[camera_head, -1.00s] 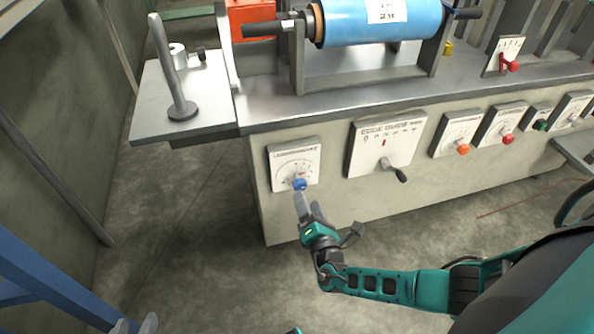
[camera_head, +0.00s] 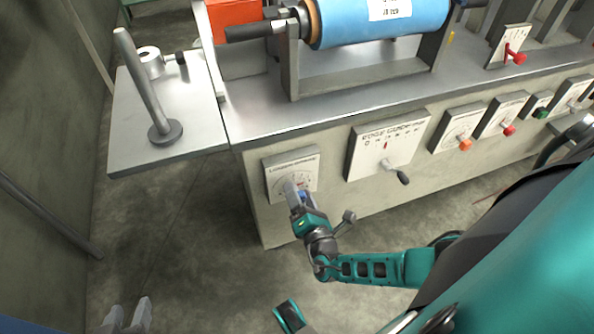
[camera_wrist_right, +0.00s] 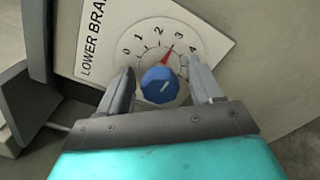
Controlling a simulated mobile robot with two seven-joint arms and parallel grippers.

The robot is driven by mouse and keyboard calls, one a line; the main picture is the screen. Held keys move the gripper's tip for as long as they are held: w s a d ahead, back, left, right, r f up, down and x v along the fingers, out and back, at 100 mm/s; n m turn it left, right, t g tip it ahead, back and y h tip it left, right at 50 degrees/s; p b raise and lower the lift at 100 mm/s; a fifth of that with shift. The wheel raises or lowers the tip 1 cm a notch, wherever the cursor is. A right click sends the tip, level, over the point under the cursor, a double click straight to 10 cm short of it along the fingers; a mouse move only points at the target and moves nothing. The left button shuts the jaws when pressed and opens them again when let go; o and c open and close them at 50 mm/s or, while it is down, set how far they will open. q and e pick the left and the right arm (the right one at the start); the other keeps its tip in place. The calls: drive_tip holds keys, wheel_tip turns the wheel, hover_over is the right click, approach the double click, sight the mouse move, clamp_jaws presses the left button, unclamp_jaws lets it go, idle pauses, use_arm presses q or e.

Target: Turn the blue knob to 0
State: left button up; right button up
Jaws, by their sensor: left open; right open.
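The blue knob (camera_wrist_right: 161,86) sits on a white dial plate (camera_wrist_right: 100,38) lettered "LOWER BRA...", numbered 0 to 4. Its red pointer points close to 3. In the head view the plate (camera_head: 279,172) is on the left end of the machine's front, and the knob is mostly hidden by my gripper. My right gripper (camera_wrist_right: 162,78) is open, with one finger on each side of the knob; gaps show between fingers and knob. My left gripper (camera_head: 127,317) is open and empty at the bottom left, low over the floor, far from the knob.
Right of the dial is a larger plate (camera_head: 385,142) with a black-handled crank, then dials with orange (camera_head: 465,144) and red (camera_head: 509,130) knobs. A metal side table (camera_head: 190,110) with an upright post juts out above left. The floor in front is clear.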

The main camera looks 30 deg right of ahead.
drive_tip(key=c, duration=1)
drive_tip(key=shift+c, duration=0.2)
drive_tip(key=shift+n, duration=0.3)
